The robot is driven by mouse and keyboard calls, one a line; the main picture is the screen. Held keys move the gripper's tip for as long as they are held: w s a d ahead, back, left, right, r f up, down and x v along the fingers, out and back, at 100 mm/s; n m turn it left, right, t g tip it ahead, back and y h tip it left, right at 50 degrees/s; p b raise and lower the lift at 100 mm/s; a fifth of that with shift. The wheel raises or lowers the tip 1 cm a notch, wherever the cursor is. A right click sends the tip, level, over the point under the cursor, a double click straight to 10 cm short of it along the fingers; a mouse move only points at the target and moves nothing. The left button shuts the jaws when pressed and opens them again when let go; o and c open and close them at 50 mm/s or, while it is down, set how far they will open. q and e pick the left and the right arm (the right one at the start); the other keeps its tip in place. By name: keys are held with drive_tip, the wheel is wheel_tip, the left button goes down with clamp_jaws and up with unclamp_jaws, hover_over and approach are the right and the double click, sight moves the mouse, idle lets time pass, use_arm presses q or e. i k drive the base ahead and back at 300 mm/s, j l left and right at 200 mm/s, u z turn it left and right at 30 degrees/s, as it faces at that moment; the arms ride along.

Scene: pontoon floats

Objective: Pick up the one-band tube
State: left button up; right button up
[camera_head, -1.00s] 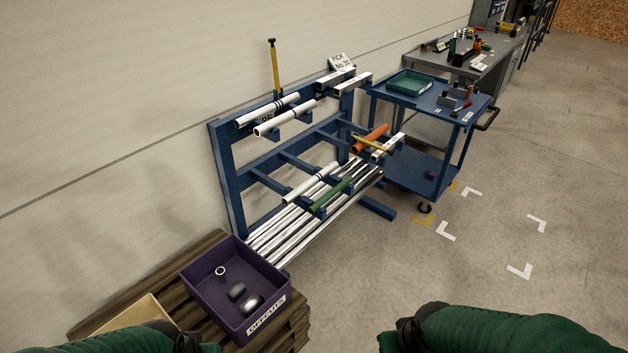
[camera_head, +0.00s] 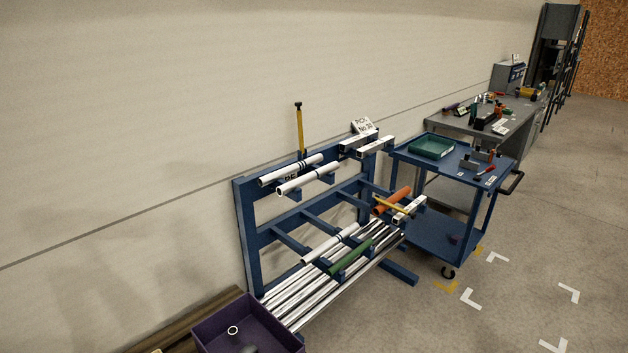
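A blue rack (camera_head: 246,235) stands against the wall with white tubes on its arms. On the upper level, the rear white tube (camera_head: 278,176) has dark bands near its right part, and the front white tube (camera_head: 307,181) looks plain. On the lower level, a white tube (camera_head: 322,249) also carries dark banding near its middle. The bands are too small to count surely, so I cannot tell which tube has one. Neither of my grippers is in view.
A green tube (camera_head: 350,258) and an orange tube (camera_head: 393,200) lie on the rack, above long shiny bars (camera_head: 300,295). A purple bin (camera_head: 240,318) stands at the front left. A blue cart (camera_head: 440,245) stands to the right. Floor at the lower right is clear.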

sight(284, 190)
drive_tip(key=i+l+z, duration=0.4)
drive_tip(key=i, duration=0.45)
drive_tip(key=i+z, duration=0.35)
drive_tip(key=i, duration=0.5)
